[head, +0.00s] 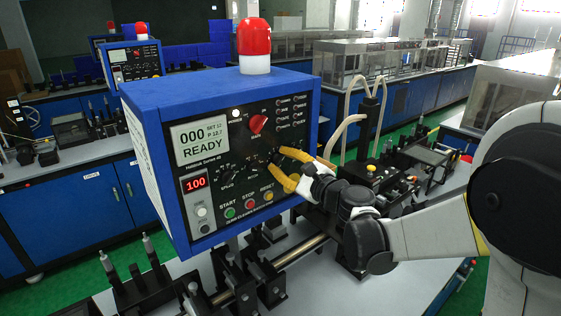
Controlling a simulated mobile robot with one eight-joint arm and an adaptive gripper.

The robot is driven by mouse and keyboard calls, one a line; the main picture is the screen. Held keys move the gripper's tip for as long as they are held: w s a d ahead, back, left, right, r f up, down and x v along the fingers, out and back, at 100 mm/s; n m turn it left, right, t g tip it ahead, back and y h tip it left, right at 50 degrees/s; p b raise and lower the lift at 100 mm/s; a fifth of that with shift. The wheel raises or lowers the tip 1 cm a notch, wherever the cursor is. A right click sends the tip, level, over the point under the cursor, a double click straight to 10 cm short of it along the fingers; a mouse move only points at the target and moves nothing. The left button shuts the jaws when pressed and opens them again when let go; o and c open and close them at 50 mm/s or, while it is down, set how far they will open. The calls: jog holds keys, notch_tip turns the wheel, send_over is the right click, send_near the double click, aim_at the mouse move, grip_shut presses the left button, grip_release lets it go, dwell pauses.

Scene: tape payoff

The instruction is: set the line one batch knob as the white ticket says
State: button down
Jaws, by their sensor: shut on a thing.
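A blue control box with a black front panel (232,128) stands at centre-left. Its pale screen (201,141) shows "000" and "READY", and a red readout (196,183) shows "100". My gripper (279,160), with yellow fingers, is at the right side of the panel. It is shut on a small dark knob there, which the fingers mostly cover. I cannot read that knob's label or setting. A red knob (257,123) sits above it, and another black knob (228,176) is to its left. I cannot make out a white ticket.
Green, red and yellow buttons (249,204) line the panel's bottom, below my gripper. A red beacon (254,44) stands on the box. Black fixtures and a rod (300,250) lie on the bench below. A second blue box (133,60) stands behind left.

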jog(key=n+b, duration=0.1)
jog(key=n, duration=0.3)
jog(key=n+b, duration=0.1)
jog(key=n, duration=0.3)
jog(key=shift+n, duration=0.3)
jog(key=n, duration=0.4)
jog(key=shift+r+n+b, duration=0.1)
jog(key=shift+n+b, duration=0.2)
jog(key=shift+b, duration=0.1)
jog(key=n, duration=0.4)
jog(key=shift+n, duration=0.3)
jog(key=c, duration=1)
grip_release()
jog(key=shift+c, duration=0.2)
